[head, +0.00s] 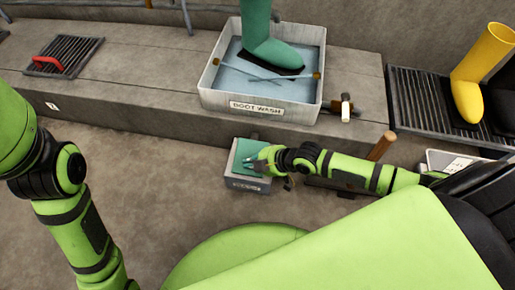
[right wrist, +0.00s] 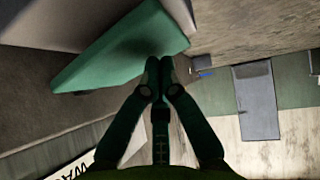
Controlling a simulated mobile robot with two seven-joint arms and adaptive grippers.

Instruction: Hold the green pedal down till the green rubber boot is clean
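The green rubber boot (head: 262,42) stands in the white boot wash tub (head: 255,104), among pale blue water or spray. Its upper looks plain green; a dark band shows along its sole, and I cannot tell if that is dirt. The green pedal (head: 248,148) sits on a grey box on the floor in front of the tub. It also shows in the right wrist view (right wrist: 115,50). My right gripper (head: 252,163) is at the pedal, with its fingertips together and nothing seen between them. I cannot tell whether the pedal is pressed down. My left gripper is out of view.
A yellow boot (head: 480,75) stands on a grate (head: 420,98) at the right. A red handle (head: 48,62) lies on a grate at the left. A wooden handle (head: 382,145) stands near my right forearm. The floor left of the pedal box is clear.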

